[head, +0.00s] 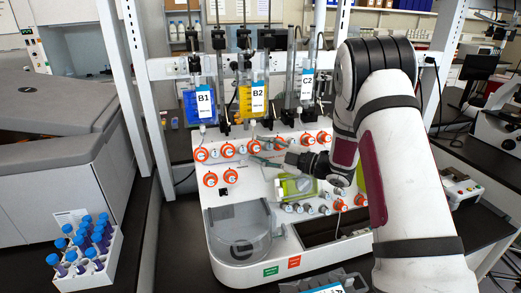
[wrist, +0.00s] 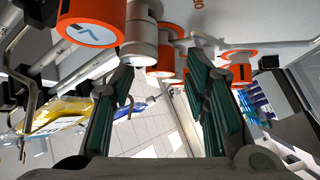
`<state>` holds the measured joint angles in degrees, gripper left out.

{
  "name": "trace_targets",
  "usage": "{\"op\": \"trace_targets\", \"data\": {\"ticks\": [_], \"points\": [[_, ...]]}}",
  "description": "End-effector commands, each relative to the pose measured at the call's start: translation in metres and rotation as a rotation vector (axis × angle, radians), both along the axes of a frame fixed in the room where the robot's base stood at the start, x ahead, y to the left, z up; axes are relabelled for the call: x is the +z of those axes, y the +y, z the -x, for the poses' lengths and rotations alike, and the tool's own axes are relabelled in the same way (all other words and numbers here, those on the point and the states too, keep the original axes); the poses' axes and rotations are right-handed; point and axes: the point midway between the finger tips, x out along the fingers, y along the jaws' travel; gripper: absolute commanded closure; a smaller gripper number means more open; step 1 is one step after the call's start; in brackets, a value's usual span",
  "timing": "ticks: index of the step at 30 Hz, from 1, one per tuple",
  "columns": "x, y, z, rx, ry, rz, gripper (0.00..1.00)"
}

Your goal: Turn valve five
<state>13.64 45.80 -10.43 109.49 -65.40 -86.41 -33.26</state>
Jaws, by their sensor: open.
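The white cell processor (head: 225,235) carries several round orange valves with white faces in the head view. Their numbers are too small to read there, so I cannot tell which is valve five. My gripper (head: 272,154) reaches in from the right, close to the panel's upper valve row, and covers part of it. In the wrist view my gripper (wrist: 160,72) is open, with its green-padded fingers apart. A grey cylindrical knob (wrist: 140,45) lies just beyond and between the fingertips; contact is not clear. An orange valve (wrist: 90,22) with a dark mark, read at an angle, is beside it.
Bags B1 (head: 203,98), B2 (head: 258,99) and C2 (head: 307,83) hang above the panel. A clear bowl (head: 240,228) is at the processor's front left. My arm hides the processor's right side.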

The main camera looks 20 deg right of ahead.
Motion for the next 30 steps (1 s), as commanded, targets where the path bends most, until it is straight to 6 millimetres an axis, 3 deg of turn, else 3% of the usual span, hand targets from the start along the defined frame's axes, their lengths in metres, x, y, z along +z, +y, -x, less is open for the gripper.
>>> {"op": "trace_targets", "data": {"ticks": [12,13,18,30], "points": [[-0.0004,0.0068,-0.0067,-0.001,0.001,0.000,0.58],[-0.0004,0.0067,-0.0066,-0.001,0.001,0.000,0.60],[-0.0004,0.0067,-0.0065,-0.001,0.001,0.000,0.99],[-0.0006,0.0067,-0.0063,0.000,0.002,0.000,1.00]]}}
